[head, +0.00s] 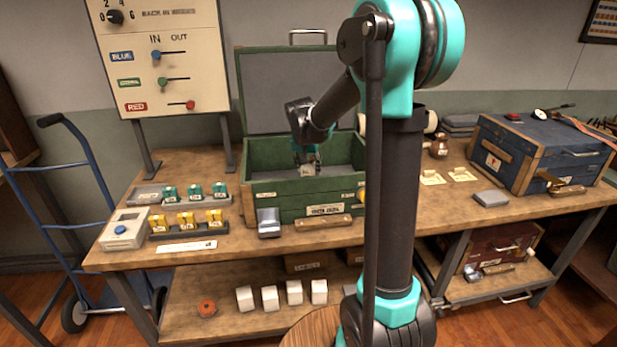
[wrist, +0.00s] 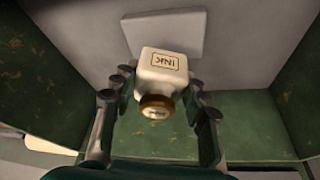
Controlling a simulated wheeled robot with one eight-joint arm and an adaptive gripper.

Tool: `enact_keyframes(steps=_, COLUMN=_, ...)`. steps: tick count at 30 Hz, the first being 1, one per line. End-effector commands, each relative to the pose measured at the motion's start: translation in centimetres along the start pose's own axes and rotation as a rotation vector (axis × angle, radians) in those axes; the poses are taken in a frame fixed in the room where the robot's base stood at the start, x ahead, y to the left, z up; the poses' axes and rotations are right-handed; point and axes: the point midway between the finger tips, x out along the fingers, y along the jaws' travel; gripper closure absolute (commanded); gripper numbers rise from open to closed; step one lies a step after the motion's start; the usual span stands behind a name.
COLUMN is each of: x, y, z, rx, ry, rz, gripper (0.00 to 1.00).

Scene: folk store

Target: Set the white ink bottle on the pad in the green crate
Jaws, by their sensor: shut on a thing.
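The white ink bottle (wrist: 165,68) has a brown cap and the word INK on its side. My gripper (wrist: 158,88) is shut on it, with a finger at each side, in the wrist view. The green crate (head: 285,205) stands open on the bench, its lid raised at the back. In the head view my gripper (head: 307,168) is down inside the crate opening. The pad (wrist: 163,32) is a lighter grey square on the crate's grey floor, partly hidden behind the bottle. I cannot tell whether the bottle touches the pad.
The crate's green walls (wrist: 38,75) rise close around my gripper. A board with sliders (head: 160,60) stands to the left. Small green and yellow items in racks (head: 187,223) are left of the crate. A blue chest (head: 545,155) is at the right end of the bench.

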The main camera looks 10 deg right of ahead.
Motion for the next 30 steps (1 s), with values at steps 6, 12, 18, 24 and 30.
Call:
enact_keyframes(steps=6, x=2.4, y=0.0, z=1.0, rx=0.000, ry=0.000, rz=0.000, gripper=0.86)
enact_keyframes(steps=12, x=3.6, y=0.0, z=1.5, rx=0.000, ry=0.000, rz=0.000, gripper=0.86)
enact_keyframes(steps=18, x=3.6, y=0.0, z=1.5, rx=0.000, ry=0.000, rz=0.000, gripper=0.86)
enact_keyframes(steps=24, x=3.8, y=0.0, z=1.6, rx=0.000, ry=0.000, rz=0.000, gripper=0.45)
enact_keyframes(steps=30, x=3.8, y=0.0, z=1.6, rx=0.000, ry=0.000, rz=0.000, gripper=0.35)
